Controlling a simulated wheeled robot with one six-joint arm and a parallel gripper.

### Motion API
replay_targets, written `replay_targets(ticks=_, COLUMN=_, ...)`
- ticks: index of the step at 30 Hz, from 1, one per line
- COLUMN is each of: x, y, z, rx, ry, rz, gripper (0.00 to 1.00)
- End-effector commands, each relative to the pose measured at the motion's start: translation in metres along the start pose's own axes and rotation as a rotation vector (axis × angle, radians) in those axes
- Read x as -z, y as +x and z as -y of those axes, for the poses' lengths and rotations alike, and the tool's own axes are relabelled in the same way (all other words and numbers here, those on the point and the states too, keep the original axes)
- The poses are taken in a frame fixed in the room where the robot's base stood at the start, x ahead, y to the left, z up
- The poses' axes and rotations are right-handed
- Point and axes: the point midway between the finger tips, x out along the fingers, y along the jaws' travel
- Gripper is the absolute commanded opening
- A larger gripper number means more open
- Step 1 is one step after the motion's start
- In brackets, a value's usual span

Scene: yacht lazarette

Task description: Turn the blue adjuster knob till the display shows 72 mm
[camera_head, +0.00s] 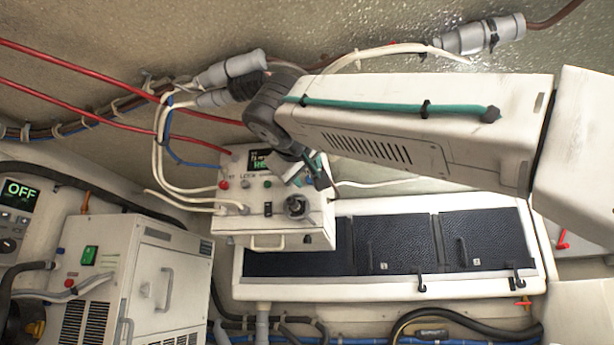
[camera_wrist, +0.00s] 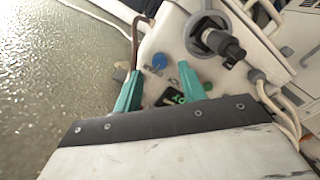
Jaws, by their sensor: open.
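The blue adjuster knob (camera_wrist: 159,60) shows in the wrist view as a round blue cap on the pale control box (camera_wrist: 176,22). It appears between and just beyond the teal fingertips of my gripper (camera_wrist: 160,68). I cannot tell how far above the knob they are. In the head view my gripper (camera_head: 309,178) is over the right side of the control box (camera_head: 225,222) and seems to hide the knob. The display (camera_head: 261,157) has green characters, partly hidden by my gripper; no mm value is readable. It also shows partly in the wrist view (camera_wrist: 178,98).
A grey-black rotary handle (camera_head: 297,207) sticks out near the knob's area; it shows in the wrist view too (camera_wrist: 216,40). White cables (camera_head: 190,205) enter the box's left side. A cabinet (camera_head: 130,265) and an OFF display (camera_head: 20,190) stand at left. Dark panels (camera_head: 400,243) lie right.

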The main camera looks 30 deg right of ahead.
Motion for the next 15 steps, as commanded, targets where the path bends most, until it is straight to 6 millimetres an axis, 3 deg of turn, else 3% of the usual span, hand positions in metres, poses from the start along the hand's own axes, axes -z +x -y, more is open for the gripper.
replay_targets(ticks=6, x=-0.001, y=0.025, z=-0.001, rx=-0.002, ry=-0.001, rz=0.002, gripper=0.41)
replay_targets(ticks=15, x=0.001, y=0.03, z=0.001, rx=0.003, ry=0.0, rz=-0.001, gripper=0.41)
